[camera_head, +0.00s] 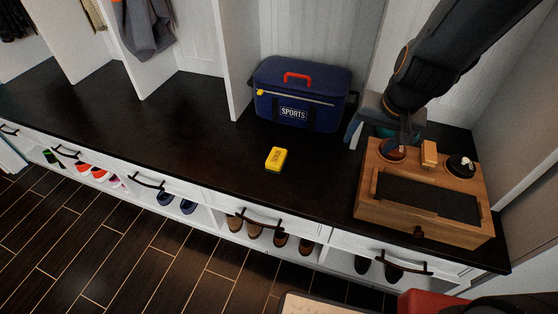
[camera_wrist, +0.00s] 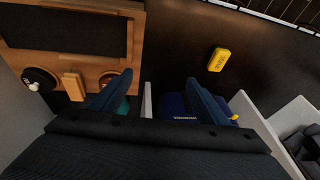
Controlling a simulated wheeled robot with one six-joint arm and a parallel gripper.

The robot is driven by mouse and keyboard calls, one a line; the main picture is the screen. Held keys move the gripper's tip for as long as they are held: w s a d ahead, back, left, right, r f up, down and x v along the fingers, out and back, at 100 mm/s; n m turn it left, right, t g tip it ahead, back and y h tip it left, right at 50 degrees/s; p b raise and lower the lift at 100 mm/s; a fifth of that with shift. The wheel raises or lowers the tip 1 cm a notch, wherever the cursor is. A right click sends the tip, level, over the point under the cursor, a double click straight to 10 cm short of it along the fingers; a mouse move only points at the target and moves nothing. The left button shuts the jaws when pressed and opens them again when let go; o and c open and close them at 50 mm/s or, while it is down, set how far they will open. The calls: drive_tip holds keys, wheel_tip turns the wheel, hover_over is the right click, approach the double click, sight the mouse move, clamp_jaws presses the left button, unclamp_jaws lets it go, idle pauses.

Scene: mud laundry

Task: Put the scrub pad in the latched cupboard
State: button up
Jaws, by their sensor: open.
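A small yellow block with dark lettering (camera_head: 276,158) lies on the dark bench top, left of the wooden box; it also shows in the wrist view (camera_wrist: 219,59). I cannot tell for sure that it is the scrub pad. A teal thing (camera_wrist: 123,107) behind the wooden box is mostly hidden by my gripper. My gripper (camera_head: 378,138) is open and empty above the bench behind the box; its two blue fingers are apart in the wrist view (camera_wrist: 152,92). I cannot make out a latched cupboard in either view.
A wooden box (camera_head: 425,222) with a dark top pad, round items and a small wood block stands at the right. A blue sports bag (camera_head: 300,92) stands at the back. White drawers and shoe cubbies run below the bench (camera_head: 130,128), whose left part is clear.

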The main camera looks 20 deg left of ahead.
drive_tip(key=w+a+f+t+b, duration=0.2)
drive_tip(key=w+a+f, duration=0.45)
drive_tip(key=a, duration=0.45)
drive_tip(key=t+b, duration=0.4)
drive_tip(key=t, duration=0.1)
hover_over(276, 158)
drive_tip(key=s+d, duration=0.2)
drive_tip(key=shift+h, duration=0.4)
wheel_tip(276, 158, down, 11)
drive_tip(key=shift+f, duration=0.1)
drive_tip(key=s+a+f+t+b, duration=0.1)
drive_tip(key=f, duration=0.1)
drive_tip(key=s+a+f+t+h, duration=0.1)
drive_tip(key=s+a, duration=0.1)
drive_tip(key=shift+s+f+b, duration=0.1)
drive_tip(key=shift+f+b, duration=0.3)
drive_tip(key=shift+s+a+f+t+h, duration=0.15)
drive_tip(key=shift+s+f+t+h, duration=0.1)
drive_tip(key=shift+t+h, duration=0.05)
drive_tip(key=shift+d+b+x, duration=0.2)
drive_tip(key=shift+b+x, duration=0.1)
drive_tip(key=shift+x, duration=1.6)
drive_tip(key=shift+d+b+x, duration=0.2)
drive_tip(key=shift+b+x, duration=0.1)
drive_tip(key=shift+x, duration=1.55)
drive_tip(key=shift+s+f, duration=0.15)
drive_tip(key=c, duration=1.2)
